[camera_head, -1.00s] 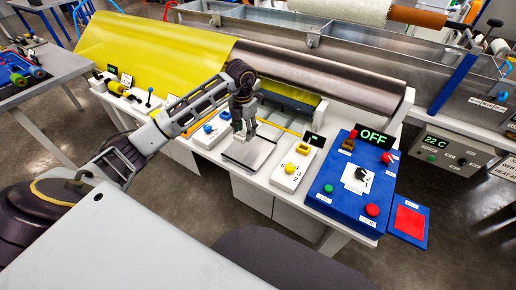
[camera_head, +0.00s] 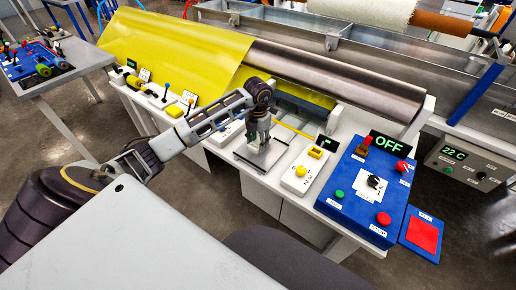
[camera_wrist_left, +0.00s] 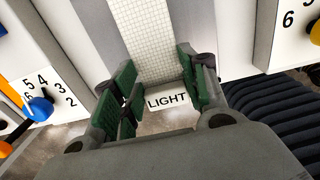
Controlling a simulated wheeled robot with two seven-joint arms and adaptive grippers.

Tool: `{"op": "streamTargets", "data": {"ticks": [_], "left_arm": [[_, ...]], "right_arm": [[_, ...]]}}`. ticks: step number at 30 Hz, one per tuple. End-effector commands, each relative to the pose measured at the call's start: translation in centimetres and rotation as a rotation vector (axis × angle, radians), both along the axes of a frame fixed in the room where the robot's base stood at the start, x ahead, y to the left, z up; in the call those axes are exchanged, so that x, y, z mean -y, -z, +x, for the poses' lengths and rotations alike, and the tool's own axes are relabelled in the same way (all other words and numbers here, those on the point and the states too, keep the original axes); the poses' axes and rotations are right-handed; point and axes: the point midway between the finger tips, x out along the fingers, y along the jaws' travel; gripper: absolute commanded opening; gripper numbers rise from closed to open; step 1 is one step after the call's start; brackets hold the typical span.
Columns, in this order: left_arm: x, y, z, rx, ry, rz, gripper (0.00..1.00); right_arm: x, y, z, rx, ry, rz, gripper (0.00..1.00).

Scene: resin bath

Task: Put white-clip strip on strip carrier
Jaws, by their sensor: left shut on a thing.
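My left gripper (camera_head: 259,150) is low over a grey plate (camera_head: 243,156) on the white bench, which I take to be the strip carrier. In the left wrist view my left gripper (camera_wrist_left: 165,95) has its green-padded fingers on either side of the end of a pale, gridded strip (camera_wrist_left: 150,45). Whether the strip touches the plate cannot be told. My right gripper is out of view.
A blue control box (camera_head: 367,195) reading OFF stands to the right, with a white yellow-knob selector (camera_head: 297,181) beside the plate. A yellow sheet (camera_head: 180,50) and metal roller (camera_head: 340,78) lie behind. Levers (camera_head: 165,97) stand to the left.

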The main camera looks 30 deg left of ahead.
Motion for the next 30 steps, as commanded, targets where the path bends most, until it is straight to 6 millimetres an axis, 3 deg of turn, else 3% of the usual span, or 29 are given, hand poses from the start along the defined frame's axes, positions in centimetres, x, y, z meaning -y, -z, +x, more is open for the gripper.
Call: {"op": "streamTargets", "data": {"ticks": [13,24,30], "left_arm": [[0.0,0.6,0.0,0.000,-0.001,0.000,0.26],[0.0,3.9,0.0,0.000,0.000,-0.001,0.26],[0.0,4.2,0.0,0.001,0.000,0.001,0.26]], "right_arm": [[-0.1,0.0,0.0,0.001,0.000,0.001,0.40],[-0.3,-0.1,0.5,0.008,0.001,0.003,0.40],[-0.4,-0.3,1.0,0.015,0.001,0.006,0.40]]}}
